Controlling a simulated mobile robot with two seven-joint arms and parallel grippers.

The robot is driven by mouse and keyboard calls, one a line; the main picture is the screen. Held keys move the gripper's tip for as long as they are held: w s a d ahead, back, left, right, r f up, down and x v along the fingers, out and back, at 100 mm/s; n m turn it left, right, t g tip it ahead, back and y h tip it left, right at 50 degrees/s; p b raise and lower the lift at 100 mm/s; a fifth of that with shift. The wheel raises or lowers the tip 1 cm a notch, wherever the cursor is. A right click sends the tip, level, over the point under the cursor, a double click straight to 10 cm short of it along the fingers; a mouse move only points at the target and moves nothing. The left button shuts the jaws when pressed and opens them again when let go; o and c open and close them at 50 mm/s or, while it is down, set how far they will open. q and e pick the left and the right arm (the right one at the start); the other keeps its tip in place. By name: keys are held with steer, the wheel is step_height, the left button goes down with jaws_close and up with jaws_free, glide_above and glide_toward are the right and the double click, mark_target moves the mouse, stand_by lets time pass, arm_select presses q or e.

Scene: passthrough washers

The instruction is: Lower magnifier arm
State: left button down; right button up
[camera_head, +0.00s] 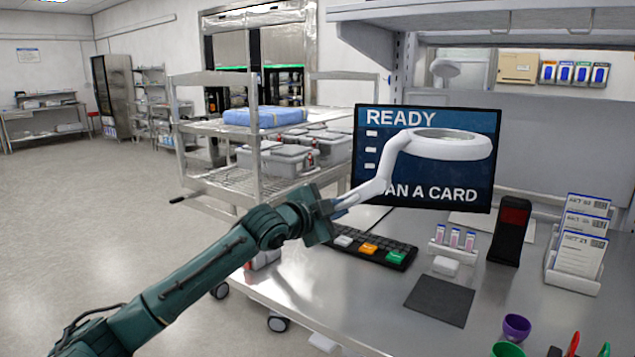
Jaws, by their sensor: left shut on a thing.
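The white magnifier arm (383,178) slants up and to the right from my left gripper to a round magnifier head (455,152). The head is held high, in front of the monitor (372,120). My left gripper (345,203) comes in from the lower left and is shut on the lower end of the magnifier arm. The fingers are small in view, and the exact contact is partly hidden. The arm's mount cannot be made out. My right gripper is out of view.
On the steel bench (390,307) are a keyboard (372,249), a vial rack (452,250), a dark pad (440,301), a black card reader (510,230), a card holder (580,240) and a purple cup (516,327). A wire cart (225,130) with grey bins stands behind at left.

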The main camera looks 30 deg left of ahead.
arm_select(q)
steer(key=d+f+m+b, duration=0.1)
steer(key=d+f+m, duration=0.1)
steer(key=d+f, duration=0.2)
step_height(320, 180, down, 3)
steer(key=shift+s+f+y, duration=0.1)
steer(key=shift+s+y, duration=0.1)
steer(key=shift+y, duration=0.1)
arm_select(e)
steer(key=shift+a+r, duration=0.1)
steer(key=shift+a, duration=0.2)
arm_select(q)
steer(key=c, duration=1.8)
jaws_free()
steer(key=shift+o, duration=1.2)
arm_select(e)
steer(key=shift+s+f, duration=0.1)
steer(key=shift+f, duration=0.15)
arm_select(q)
steer(key=shift+a+r, duration=0.15)
steer(key=shift+r, duration=0.05)
